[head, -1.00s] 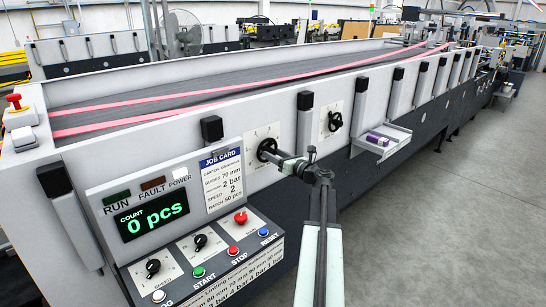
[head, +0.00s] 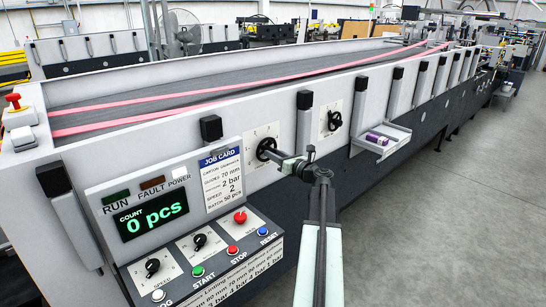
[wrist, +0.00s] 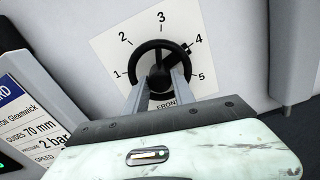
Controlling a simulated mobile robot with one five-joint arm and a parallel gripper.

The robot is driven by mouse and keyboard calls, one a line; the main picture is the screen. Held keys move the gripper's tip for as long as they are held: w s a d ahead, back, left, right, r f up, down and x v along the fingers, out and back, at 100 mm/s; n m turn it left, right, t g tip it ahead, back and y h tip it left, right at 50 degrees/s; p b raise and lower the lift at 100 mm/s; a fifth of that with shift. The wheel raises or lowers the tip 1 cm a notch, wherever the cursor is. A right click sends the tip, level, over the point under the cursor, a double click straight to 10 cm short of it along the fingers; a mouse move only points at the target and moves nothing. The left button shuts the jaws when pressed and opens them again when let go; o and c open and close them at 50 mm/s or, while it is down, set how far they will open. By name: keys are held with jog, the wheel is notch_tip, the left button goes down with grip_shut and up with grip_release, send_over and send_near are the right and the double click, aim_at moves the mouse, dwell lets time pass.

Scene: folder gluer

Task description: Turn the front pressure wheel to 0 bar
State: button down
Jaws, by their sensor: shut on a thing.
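The front pressure wheel (wrist: 136,59) is a black ring with a hub and spokes on a white dial plate (wrist: 110,45) on the machine's side. The dial numbers 1 to 5 show; a dark mark or knob at the wheel's upper right lies close to 4. The plate's lower part, with lettering starting "FRON", is partly covered by my gripper. My gripper (wrist: 158,90) is shut on the wheel, its two fingers at the lower part by the hub. In the head view the wheel (head: 265,147) shows at my gripper's tip (head: 277,156).
A second black wheel (head: 334,121) sits on a plate to the right, with a small tray (head: 398,140) holding purple-and-white items beyond. A job card (head: 221,180) and control panel with buttons and a "0 pcs" display (head: 152,216) are at left. Floor at right is clear.

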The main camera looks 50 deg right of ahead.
jog(key=shift+r+n, duration=0.15)
jog(key=shift+n, duration=0.25)
jog(key=m, duration=3.3)
dwell(0.5)
dwell(0.3)
